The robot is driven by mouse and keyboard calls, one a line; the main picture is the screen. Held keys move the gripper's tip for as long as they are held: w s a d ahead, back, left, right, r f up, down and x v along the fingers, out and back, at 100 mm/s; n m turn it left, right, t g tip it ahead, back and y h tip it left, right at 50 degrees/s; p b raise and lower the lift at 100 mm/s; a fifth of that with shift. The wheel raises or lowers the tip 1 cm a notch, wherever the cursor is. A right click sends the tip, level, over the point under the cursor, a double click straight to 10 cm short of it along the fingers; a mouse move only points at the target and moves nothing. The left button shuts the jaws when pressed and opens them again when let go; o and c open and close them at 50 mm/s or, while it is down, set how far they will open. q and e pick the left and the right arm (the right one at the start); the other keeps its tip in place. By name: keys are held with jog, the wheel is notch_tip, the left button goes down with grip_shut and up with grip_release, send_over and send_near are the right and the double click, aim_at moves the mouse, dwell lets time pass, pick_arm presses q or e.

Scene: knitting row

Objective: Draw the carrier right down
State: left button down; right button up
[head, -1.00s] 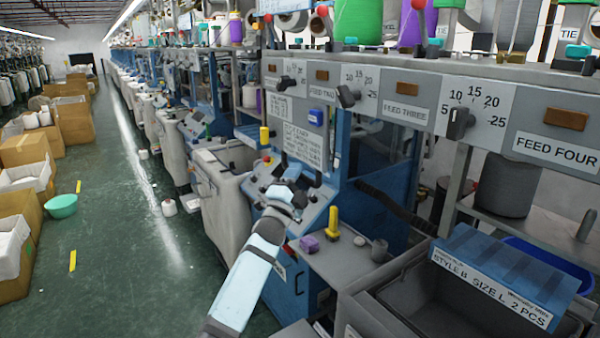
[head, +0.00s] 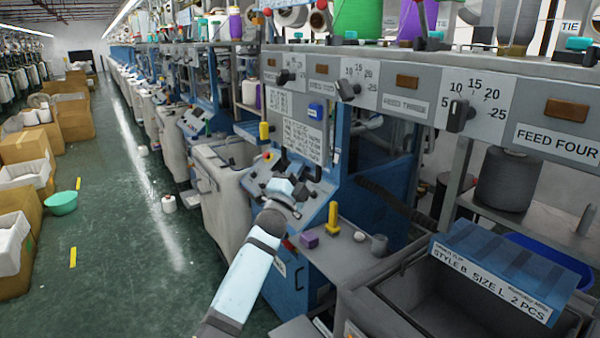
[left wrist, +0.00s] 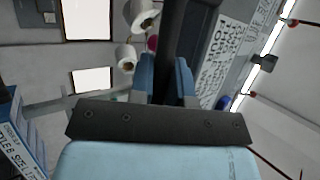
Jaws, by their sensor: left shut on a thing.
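The carrier is seen as a dark bar (left wrist: 172,40) between my left fingers in the left wrist view, running up out of the picture. My left gripper (left wrist: 166,80) is shut on it, with one blue finger on each side. In the head view my left gripper (head: 290,185) is at the black fittings in front of the blue machine's control panel. The wrist and small size hide the exact grip there. My right gripper is not in view.
A ledge right of my arm holds a purple block (head: 309,240), a yellow post (head: 333,218) and a grey cup (head: 379,245). A grey bin (head: 395,312) stands at front right. A white sack bin (head: 215,180) stands left of the machine.

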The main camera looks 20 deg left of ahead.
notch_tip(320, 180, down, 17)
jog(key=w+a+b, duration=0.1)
jog(key=b, duration=2.3)
pick_arm(q)
notch_tip(320, 180, down, 41)
jog(key=b, duration=0.5)
jog(key=shift+g, duration=0.3)
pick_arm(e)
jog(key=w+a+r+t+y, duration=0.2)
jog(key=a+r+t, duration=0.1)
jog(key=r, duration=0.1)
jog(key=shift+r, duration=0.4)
pick_arm(q)
jog(key=shift+r, duration=0.1)
jog(key=c, duration=1.1)
grip_release()
jog(key=shift+r, duration=0.15)
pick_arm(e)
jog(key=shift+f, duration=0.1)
